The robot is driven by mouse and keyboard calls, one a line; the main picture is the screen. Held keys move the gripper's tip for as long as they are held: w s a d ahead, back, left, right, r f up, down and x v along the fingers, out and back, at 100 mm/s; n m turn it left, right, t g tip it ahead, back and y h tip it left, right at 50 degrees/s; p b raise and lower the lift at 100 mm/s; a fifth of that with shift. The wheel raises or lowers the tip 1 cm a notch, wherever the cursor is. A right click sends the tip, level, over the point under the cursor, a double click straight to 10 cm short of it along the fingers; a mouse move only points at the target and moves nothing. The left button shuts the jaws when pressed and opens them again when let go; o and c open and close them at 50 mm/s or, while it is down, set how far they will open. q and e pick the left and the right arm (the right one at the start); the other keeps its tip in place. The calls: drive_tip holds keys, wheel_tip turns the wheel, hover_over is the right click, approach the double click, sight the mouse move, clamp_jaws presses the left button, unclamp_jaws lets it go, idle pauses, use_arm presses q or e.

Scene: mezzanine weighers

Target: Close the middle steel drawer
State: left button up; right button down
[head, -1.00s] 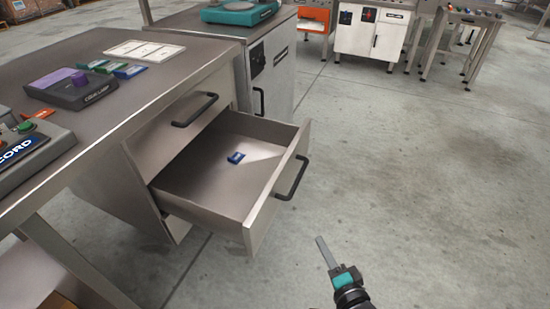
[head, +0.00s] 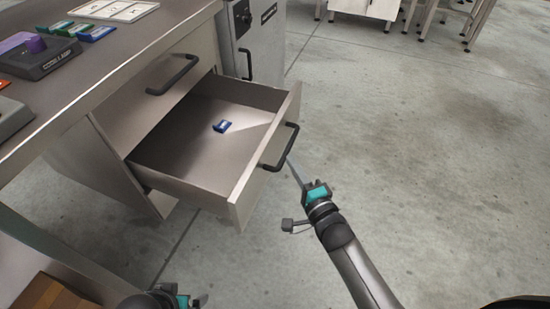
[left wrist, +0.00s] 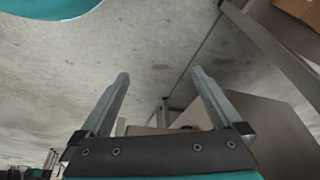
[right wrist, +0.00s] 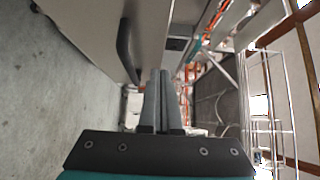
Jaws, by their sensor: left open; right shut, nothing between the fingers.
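The middle steel drawer (head: 238,190) stands pulled well out of the steel cabinet in the head view, with a small blue block (head: 222,127) inside. Its black bar handle (head: 291,140) is on the front panel. My right gripper (head: 290,166) is shut and empty, its fingertips close to the handle's near end; contact cannot be told. In the right wrist view the shut fingers (right wrist: 161,74) are beside the dark handle (right wrist: 125,48) and the drawer front (right wrist: 88,25). My left gripper (head: 203,300) is low at the bottom edge; the left wrist view shows its fingers (left wrist: 160,76) open and empty.
The closed top drawer (head: 140,100) is above, under the bench top (head: 70,90), which carries a purple-topped device (head: 40,55) and colored blocks. A grey cabinet (head: 262,45) stands behind. A cardboard box (head: 50,292) is at lower left.

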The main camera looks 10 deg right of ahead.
sight(269, 144)
drive_tip(key=w+a, duration=0.1)
drive_tip(key=w+a+b, duration=0.1)
drive_tip(key=w, duration=0.1)
drive_tip(key=shift+w+a+b, duration=0.1)
drive_tip(key=shift+a+b, duration=0.05)
drive_tip(key=shift+b, duration=0.15)
use_arm(q)
drive_tip(key=shift+t, duration=0.5)
drive_tip(key=shift+w+r+b, duration=0.15)
drive_tip(key=shift+r+b, duration=0.05)
drive_tip(key=shift+r, duration=1.2)
drive_tip(key=shift+w+r+b, duration=0.15)
drive_tip(key=shift+r, duration=1.25)
use_arm(e)
drive_tip(key=shift+w+a, duration=0.5)
drive_tip(key=shift+a, duration=0.2)
use_arm(q)
drive_tip(key=shift+a, duration=0.1)
